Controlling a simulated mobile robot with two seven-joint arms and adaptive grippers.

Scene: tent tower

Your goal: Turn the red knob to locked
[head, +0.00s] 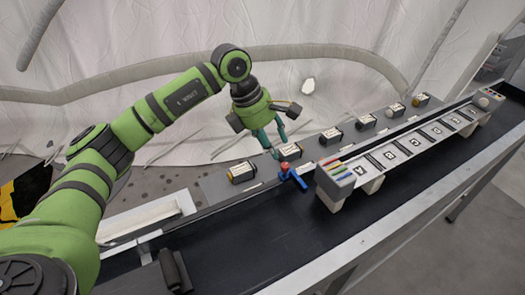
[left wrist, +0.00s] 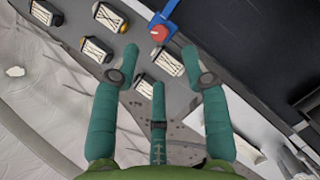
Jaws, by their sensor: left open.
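A small red knob (head: 285,168) sits on a blue mount (head: 293,182) at the edge of the black conveyor in the head view. In the left wrist view the red knob (left wrist: 160,33) is near the top, ahead of the fingers, with the blue part (left wrist: 165,14) behind it. I cannot read any locked mark on it. My left gripper (head: 277,148) is above and just behind the knob in the head view, its teal fingers pointing down. In the left wrist view its fingers (left wrist: 160,78) are spread and empty, apart from the knob. My right gripper is out of view.
Several dark boxes with white labels, such as one near the knob (head: 290,152), stand along the grey ledge behind the conveyor. A white raised rack (head: 375,161) with lettered slots stands right of the knob. The black belt (head: 225,235) in front is mostly clear.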

